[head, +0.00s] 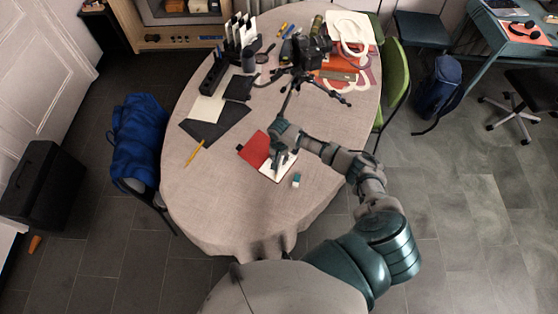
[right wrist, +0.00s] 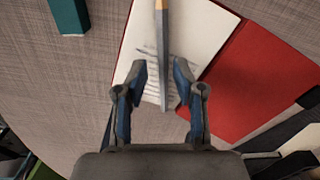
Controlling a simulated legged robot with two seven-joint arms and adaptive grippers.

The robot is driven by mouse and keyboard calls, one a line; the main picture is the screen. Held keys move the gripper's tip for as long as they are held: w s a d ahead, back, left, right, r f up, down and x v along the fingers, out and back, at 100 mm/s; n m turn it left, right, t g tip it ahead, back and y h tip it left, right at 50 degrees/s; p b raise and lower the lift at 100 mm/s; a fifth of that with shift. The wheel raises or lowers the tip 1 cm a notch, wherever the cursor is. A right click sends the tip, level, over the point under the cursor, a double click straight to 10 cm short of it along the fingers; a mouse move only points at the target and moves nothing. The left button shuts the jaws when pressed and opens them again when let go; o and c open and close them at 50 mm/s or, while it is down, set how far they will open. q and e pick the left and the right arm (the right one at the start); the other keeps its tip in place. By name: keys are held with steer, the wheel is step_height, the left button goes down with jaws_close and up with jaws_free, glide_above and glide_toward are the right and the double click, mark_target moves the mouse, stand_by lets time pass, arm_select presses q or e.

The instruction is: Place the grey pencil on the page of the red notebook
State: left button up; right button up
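The red notebook lies open on the table, its red cover (head: 254,149) to the left and its white page (head: 268,176) partly under my right gripper. In the right wrist view the page (right wrist: 205,35) has written lines and the red cover (right wrist: 260,80) is on the right. The grey pencil (right wrist: 164,55) runs lengthwise over the page between my right fingers, its bare wood end at the top edge. My right gripper (right wrist: 160,70) is open, with a gap on both sides of the pencil. I cannot tell whether the pencil touches the page. My left gripper is not in view.
A teal and white eraser (head: 296,180) lies just right of the notebook. A tripod (head: 292,85) stands behind it. A yellow pencil (head: 195,153) and dark folder (head: 222,122) lie left. The table's near left is clear.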

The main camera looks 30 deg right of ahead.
mark_target(279, 162)
step_height(279, 162, up, 11)
steer(key=shift+p, duration=0.4)
steer(key=shift+f, duration=0.15)
